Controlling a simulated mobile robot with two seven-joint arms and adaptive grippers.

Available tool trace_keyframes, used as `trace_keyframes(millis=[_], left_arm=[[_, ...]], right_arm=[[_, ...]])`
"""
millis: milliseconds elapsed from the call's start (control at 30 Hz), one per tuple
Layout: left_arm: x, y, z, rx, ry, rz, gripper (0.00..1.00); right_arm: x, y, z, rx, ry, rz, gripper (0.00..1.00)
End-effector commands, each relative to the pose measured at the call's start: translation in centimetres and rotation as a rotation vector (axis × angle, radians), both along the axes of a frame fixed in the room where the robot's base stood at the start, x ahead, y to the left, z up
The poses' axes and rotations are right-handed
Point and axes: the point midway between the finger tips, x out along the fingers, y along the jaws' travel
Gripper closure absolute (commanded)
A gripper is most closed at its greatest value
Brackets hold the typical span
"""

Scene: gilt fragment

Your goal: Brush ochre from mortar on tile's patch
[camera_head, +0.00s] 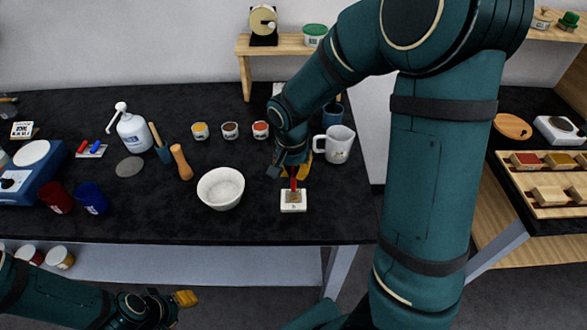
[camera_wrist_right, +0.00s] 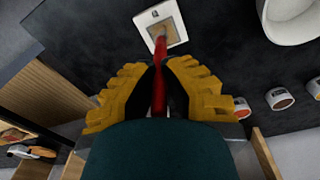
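My right gripper (camera_head: 294,168) is shut on a red brush (camera_head: 293,183) above the tile; in the wrist view its yellow fingers (camera_wrist_right: 160,85) close around the red handle (camera_wrist_right: 160,65). The brush points down, its tip over or on the patch; exact contact cannot be told. The white square tile (camera_head: 293,207) lies on the black bench with a tan-brown patch (camera_wrist_right: 172,30) in its middle. The white bowl (camera_head: 221,188), seemingly the mortar, stands left of the tile; its inside looks pale. My left gripper (camera_head: 186,299) is low at the front left, its opening unclear.
A white jug (camera_head: 336,145) stands right of my right gripper.

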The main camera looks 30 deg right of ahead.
Motion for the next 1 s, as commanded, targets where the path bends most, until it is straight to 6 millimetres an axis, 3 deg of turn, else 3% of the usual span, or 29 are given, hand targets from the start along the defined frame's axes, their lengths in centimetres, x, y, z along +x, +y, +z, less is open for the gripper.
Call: trace_keyframes(millis=[600,1000], left_arm=[[0.0,0.0,4.7,0.0,0.0,0.0,0.55],[0.0,0.0,4.8,0.0,0.0,0.0,0.55]], right_arm=[[0.0,0.0,5.7,0.0,-0.001,0.0,1.0],[0.0,0.0,5.9,0.001,-0.001,0.0,1.0]])
